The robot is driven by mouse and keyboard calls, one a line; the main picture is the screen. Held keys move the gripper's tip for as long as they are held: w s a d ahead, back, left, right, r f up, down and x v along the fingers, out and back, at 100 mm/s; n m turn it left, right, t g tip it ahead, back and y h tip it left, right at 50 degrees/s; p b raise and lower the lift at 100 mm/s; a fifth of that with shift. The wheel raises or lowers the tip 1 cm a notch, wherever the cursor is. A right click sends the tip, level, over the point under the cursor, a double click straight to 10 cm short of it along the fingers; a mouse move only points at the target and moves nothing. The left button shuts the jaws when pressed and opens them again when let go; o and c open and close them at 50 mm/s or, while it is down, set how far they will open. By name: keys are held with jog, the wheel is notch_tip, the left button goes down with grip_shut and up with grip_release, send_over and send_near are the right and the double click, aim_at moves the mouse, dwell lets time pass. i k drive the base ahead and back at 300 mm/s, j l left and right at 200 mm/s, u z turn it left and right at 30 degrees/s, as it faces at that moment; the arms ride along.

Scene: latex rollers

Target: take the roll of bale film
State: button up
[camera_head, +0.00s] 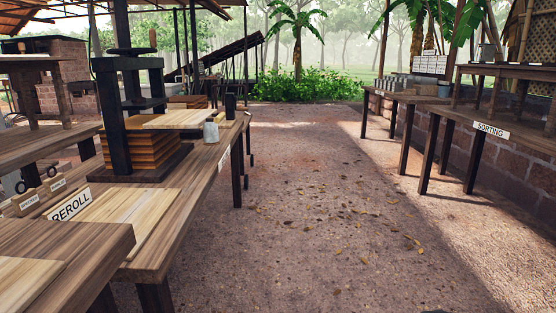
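I cannot make out a roll of bale film for certain. A small pale grey cylinder-like object (211,131) stands upright on the long wooden table (205,160) at the left. A dark upright cylinder (231,106) stands farther back on the same table. Both are too small to tell what they are. My gripper is not in view.
A black press (110,105) with stacked orange-brown sheets (150,145) stands on the left table, behind a REROLL sign (71,204). A SORTING table (510,138) and another table with grey blocks (405,84) line the right. The leaf-strewn ground (320,210) between is clear.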

aim_at(211, 133)
jog(key=i+j+u, duration=0.45)
jog(key=i+j, duration=0.2)
jog(key=i, duration=0.15)
jog(key=i+l, duration=0.3)
jog(key=i, duration=0.25)
jog(key=i+l, duration=0.25)
jog(key=i, duration=0.25)
jog(key=i+l+u, duration=0.1)
jog(key=i+l, duration=0.2)
jog(key=i, duration=0.25)
